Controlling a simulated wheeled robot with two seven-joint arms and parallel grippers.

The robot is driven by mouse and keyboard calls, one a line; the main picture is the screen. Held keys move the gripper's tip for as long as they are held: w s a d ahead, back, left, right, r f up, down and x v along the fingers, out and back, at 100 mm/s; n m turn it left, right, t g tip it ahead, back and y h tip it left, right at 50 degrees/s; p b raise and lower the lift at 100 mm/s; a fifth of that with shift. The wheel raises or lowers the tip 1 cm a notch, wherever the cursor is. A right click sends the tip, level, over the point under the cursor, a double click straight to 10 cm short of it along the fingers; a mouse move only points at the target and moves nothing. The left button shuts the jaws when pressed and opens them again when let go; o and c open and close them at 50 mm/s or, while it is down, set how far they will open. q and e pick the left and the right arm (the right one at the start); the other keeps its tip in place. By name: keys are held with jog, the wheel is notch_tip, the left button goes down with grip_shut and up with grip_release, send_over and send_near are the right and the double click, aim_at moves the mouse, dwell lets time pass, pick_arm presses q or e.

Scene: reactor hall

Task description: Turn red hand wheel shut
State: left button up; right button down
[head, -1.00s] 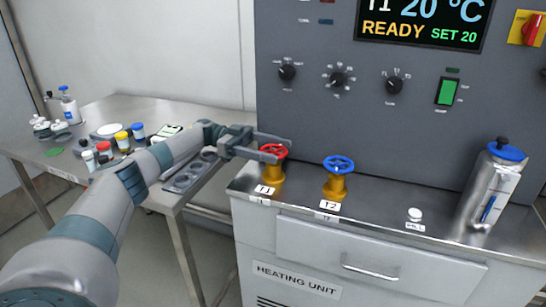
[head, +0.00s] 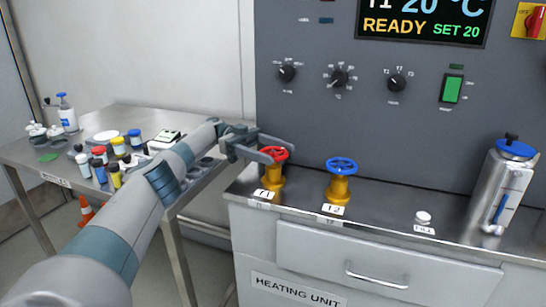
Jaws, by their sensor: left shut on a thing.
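The red hand wheel (head: 274,154) sits on a yellow valve body (head: 272,178) behind the label T1, at the left end of the heating unit's steel top. My left gripper (head: 274,153) reaches it from the left, with its fingers around the wheel's rim, shut on it. The fingers hide part of the wheel. How far the wheel is turned cannot be told. My right gripper is not in view.
A blue hand wheel (head: 341,166) on a like yellow valve stands close to the right, labelled T2. A steel flask with a blue lid (head: 514,151) stands far right. The grey control panel (head: 420,125) rises behind. A side table (head: 128,116) with several bottles is left.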

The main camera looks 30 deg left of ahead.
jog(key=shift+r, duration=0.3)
pick_arm(q)
jog(key=o, duration=1.1)
jog(key=shift+d, duration=0.15)
jog(key=shift+c, duration=0.2)
jog(key=shift+r, duration=0.15)
